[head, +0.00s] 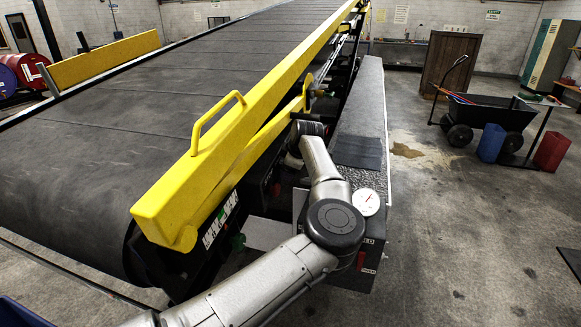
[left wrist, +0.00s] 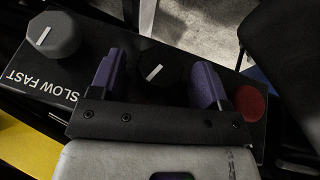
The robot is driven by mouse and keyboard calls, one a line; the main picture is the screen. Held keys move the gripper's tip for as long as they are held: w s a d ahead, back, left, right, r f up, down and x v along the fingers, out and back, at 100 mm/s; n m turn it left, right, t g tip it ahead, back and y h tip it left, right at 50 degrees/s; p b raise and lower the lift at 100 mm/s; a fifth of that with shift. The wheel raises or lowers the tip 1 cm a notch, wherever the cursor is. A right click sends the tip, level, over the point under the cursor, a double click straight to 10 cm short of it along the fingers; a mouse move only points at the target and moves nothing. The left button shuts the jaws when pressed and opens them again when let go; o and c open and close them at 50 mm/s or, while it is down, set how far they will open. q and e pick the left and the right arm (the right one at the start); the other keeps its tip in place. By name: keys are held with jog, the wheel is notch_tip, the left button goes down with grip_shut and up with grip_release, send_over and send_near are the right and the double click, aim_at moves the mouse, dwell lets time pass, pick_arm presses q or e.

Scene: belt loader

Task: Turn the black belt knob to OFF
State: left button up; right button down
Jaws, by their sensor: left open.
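The black belt knob (left wrist: 165,60) is on a dark control panel (left wrist: 85,68) in the left wrist view, with a white pointer line slanting to the upper right. My left gripper (left wrist: 158,72) is open, with one purple finger on each side of the black knob. I cannot tell whether the fingers touch it. No ON or OFF lettering is readable. In the head view my left arm reaches up beside the yellow rail, and its fingers and the knob are hidden. My right gripper is not in view.
A grey knob (left wrist: 52,38) by the SLOW FAST lettering sits left of the black knob, and a red button (left wrist: 250,104) right of it. The conveyor belt (head: 120,120) with its yellow rail (head: 240,125) stands left of my arm. A black cart (head: 485,112) stands at right on open floor.

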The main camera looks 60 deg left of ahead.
pick_arm(q)
jog(key=p+v, duration=0.1)
jog(key=v, duration=1.2)
jog(key=shift+d+r, duration=0.15)
jog(key=shift+r, duration=0.2)
jog(key=shift+w+p, duration=0.15)
jog(key=shift+p, duration=0.15)
